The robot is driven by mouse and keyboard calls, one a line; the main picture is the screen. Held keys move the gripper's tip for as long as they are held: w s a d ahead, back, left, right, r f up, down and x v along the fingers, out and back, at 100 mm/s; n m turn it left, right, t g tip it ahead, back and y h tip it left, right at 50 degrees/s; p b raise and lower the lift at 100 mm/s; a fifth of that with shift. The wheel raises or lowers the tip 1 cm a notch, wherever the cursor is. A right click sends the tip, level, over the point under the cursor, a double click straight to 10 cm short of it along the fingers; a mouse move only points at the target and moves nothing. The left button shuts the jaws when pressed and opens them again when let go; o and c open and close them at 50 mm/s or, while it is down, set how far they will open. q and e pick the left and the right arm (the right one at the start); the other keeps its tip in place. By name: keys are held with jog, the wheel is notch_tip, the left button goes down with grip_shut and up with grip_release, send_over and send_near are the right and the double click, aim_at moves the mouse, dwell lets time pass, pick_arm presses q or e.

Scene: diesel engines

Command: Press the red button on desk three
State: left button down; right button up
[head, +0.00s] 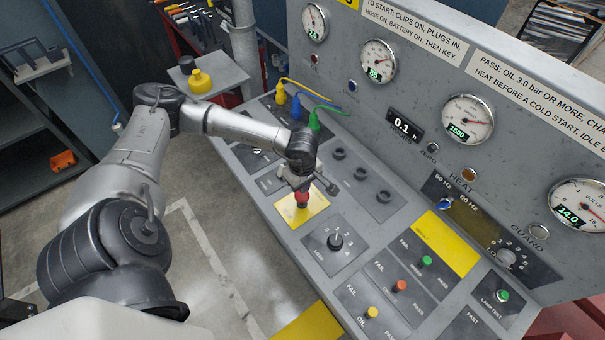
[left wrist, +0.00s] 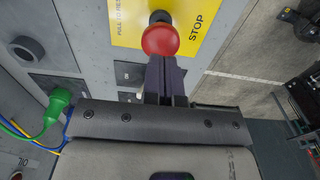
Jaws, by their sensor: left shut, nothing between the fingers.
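A red mushroom-shaped button (head: 303,200) stands on a yellow plate (head: 288,213) on the sloping grey desk (head: 256,210). In the left wrist view the red button (left wrist: 160,39) is round, on a dark stem, and its yellow plate (left wrist: 127,25) reads STOP. My left gripper (head: 301,186) points down right over the button. In the left wrist view my left gripper (left wrist: 162,60) has its dark fingers together and empty, tips at the button's near edge. I cannot tell whether they touch it. My right gripper is not in view.
An upright gauge panel (head: 400,90) rises behind the desk. Yellow, blue and green plugs with cables, the green plug (head: 314,122) nearest, sit left of the button. A black rotary knob (head: 335,241) and several small coloured buttons lie to the right. Bare floor is in front.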

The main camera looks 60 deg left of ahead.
aim_at(302, 199)
pick_arm(q)
jog(key=shift+f, duration=1.2)
jog(key=shift+f, duration=0.1)
notch_tip(302, 199, down, 3)
jog(key=b, duration=0.2)
jog(key=shift+b, duration=0.35)
jog(key=shift+s+a+r, duration=0.1)
jog(key=shift+r, duration=0.1)
jog(key=shift+f, duration=0.1)
